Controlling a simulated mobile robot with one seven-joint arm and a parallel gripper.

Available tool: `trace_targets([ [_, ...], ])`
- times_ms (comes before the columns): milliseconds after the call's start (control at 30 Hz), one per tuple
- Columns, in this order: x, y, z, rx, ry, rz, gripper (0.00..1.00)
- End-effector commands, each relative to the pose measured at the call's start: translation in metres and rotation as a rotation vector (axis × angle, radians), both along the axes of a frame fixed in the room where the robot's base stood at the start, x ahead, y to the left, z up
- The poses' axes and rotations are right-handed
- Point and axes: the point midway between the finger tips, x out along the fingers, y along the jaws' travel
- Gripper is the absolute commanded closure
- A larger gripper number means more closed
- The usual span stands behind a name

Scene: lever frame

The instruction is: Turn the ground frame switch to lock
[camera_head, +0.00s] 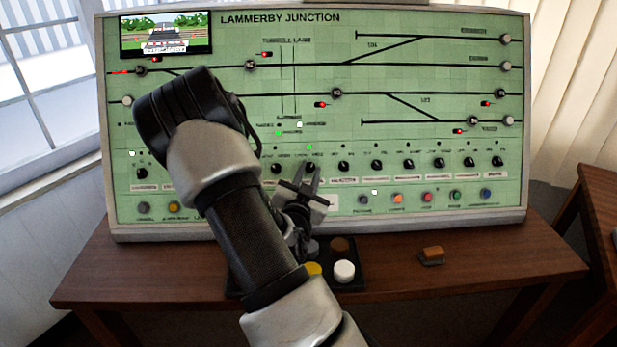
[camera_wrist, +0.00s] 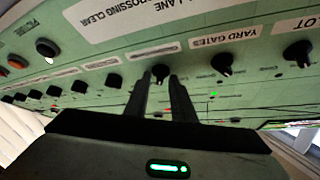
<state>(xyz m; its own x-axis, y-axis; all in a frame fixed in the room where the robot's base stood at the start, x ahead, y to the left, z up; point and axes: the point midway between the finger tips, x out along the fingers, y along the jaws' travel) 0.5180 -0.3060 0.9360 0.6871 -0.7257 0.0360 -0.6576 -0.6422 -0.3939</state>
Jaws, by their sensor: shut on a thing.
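A green control panel (camera_head: 230,120) headed "LAMMERBY JUNCTION" carries a row of black rotary switches. My gripper (camera_head: 308,178) is at one of these switches, just right of the panel's middle-left. In the wrist view my gripper's two dark fingers (camera_wrist: 162,88) are closed on a black switch knob (camera_wrist: 160,70), one finger on each side. The knob's own label is too small to read, so I cannot tell its name or setting. The same knob shows in the head view (camera_head: 310,166), partly behind the fingers. A green lamp (camera_head: 309,147) is lit above it.
Neighbouring knobs stand close on both sides, including one marked "YARD GATES" (camera_wrist: 225,63). Coloured push buttons (camera_head: 427,198) line the lower panel. A black tray (camera_head: 350,285) with several round pieces and an orange-brown block (camera_head: 433,252) are on the wooden desk (camera_head: 480,270).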

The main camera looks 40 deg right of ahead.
Motion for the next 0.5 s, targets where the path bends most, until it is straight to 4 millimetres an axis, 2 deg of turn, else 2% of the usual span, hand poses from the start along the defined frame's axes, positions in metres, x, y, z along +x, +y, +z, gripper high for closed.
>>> trace_targets([
  [33, -0.0012, -0.0013, -0.0053, -0.029, 0.017, 0.016, 1.0],
  [500, -0.0047, -0.0064, -0.0037, -0.355, 0.223, 0.218, 1.0],
])
